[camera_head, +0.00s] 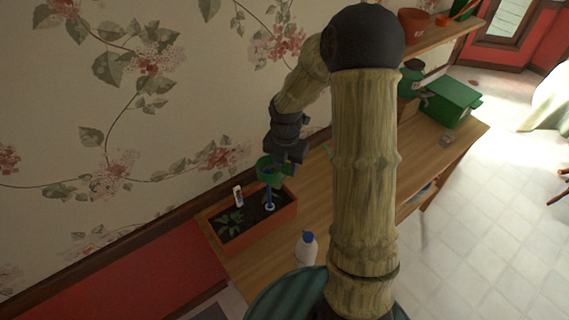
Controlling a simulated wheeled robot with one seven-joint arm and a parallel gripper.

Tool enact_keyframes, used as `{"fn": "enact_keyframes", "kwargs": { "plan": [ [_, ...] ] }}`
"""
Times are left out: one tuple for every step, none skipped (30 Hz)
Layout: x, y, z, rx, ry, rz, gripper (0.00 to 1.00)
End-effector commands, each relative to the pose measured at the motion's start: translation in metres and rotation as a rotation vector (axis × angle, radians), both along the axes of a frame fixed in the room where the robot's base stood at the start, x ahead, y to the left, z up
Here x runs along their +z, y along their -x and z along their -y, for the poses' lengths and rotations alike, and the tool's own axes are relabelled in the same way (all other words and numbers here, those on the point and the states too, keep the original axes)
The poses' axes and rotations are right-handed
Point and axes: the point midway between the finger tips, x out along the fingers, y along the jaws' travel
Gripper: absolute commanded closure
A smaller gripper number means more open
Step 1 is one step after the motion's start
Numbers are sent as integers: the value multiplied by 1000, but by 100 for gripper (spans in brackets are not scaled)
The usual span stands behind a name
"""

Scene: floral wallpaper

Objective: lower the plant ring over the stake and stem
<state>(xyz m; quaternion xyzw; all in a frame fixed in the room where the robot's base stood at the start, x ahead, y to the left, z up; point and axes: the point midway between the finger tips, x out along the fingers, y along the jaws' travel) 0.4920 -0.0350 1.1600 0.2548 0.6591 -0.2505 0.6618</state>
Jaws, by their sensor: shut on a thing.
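My gripper (284,168) is shut on the green plant ring (262,164) and holds it above the right part of the planter. The stem beside the stake is too small to make out clearly. The terracotta planter box (262,231) stands on the wooden bench against the wall.
A white tag (238,195) and leafy seedlings (231,220) stand in the planter's left part. A white bottle with a blue cap (306,250) is in front. A green box (452,103) is at the bench's far end. My arm hides much of the bench's middle.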

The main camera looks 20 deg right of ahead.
Motion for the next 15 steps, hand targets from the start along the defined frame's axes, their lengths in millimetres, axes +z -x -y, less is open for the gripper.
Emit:
{"fn": "enact_keyframes", "kwargs": {
  "plan": [
    [-5,0,0,-1,0,-1,90],
    [-7,0,0,-1,0,-1,90],
    [-9,0,0,0,-1,-1,90],
    [-11,0,0,0,-1,-1,90],
    [-12,0,0,1,-1,-1,90],
    [-14,0,0,1,0,0,90],
    [-16,0,-1,2,0,0,90],
    [-18,0,-1,3,0,0,90],
    [-20,0,-1,4,1,1,90],
    [-21,0,-2,4,1,1,90],
    [-23,0,-2,4,1,1,90],
    [-25,0,-2,5,0,0,90],
    [-27,0,-3,5,0,0,90],
    [-29,0,-3,5,0,0,90],
    [-31,0,-3,5,-1,-1,90]
  ]
}}
